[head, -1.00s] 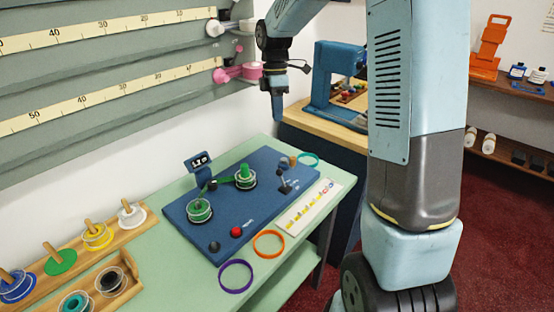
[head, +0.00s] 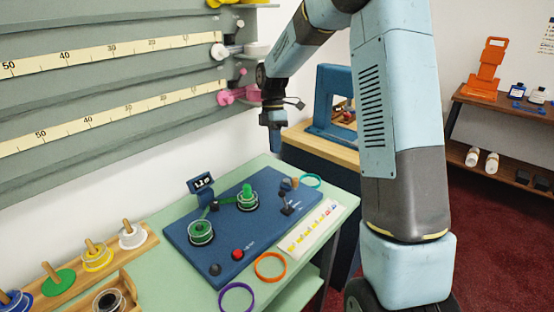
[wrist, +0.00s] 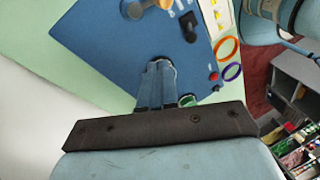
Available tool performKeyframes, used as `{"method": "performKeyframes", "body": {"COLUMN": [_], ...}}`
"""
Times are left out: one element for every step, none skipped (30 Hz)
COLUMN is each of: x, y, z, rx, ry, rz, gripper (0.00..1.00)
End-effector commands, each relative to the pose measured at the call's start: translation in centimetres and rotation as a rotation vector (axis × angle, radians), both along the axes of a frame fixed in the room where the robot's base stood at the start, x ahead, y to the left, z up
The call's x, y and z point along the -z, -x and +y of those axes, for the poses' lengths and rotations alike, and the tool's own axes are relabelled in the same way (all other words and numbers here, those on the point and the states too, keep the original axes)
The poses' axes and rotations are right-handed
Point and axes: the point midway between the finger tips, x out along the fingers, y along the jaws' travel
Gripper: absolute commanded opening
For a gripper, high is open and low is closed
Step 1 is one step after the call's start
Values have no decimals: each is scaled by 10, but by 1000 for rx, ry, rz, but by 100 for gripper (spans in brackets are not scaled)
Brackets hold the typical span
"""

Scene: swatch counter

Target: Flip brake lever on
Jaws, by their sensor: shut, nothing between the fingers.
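The blue winding board (head: 180,235) lies on the green counter. A small black lever (head: 287,206) stands near its right end, beside white lettering too small to read. It also shows in the wrist view (wrist: 188,30), near the top; which end of its travel it is at, I cannot tell. My gripper (head: 275,150) points down, shut and empty, in the air above and behind the board's far right end. In the wrist view my closed fingers (wrist: 156,78) show against the board, apart from the lever.
On the board are green spools (head: 201,232), a small display (head: 201,183), a red button (head: 238,254), a black knob (head: 215,269) and a wooden knob (head: 295,182). Purple (head: 236,297) and orange (head: 270,266) rings lie in front. Pink clamps (head: 238,95) jut from the wall.

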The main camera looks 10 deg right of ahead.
Motion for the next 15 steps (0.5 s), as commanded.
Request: {"method": "performKeyframes", "body": {"x": [7, 11, 17, 22, 27, 34, 39, 44, 51, 56, 61, 68, 73, 78, 84], "y": [3, 4, 6, 8, 9, 11, 13, 15, 16, 18, 20, 22, 23, 25, 27], "z": [0, 0, 0, 0, 0, 1, 1, 1, 1, 1, 1, 2, 2, 2, 3], "rx": [0, 0, 0, 0, 0, 0, 1, 1, 0, 0, 0, 0, -1, -1, -1], "ry": [1, 1, 1, 1, 0, 0, 0, 0, 1, 1, 1, 1, 0, 1, 1], "rz": [3, 3, 3, 4, 4, 4, 5, 4, 4, 4, 4, 4, 3, 5, 4], "gripper": [0, 0, 0, 0, 0, 0, 0, 0, 0, 0, 0, 0, 0, 0, 0]}}
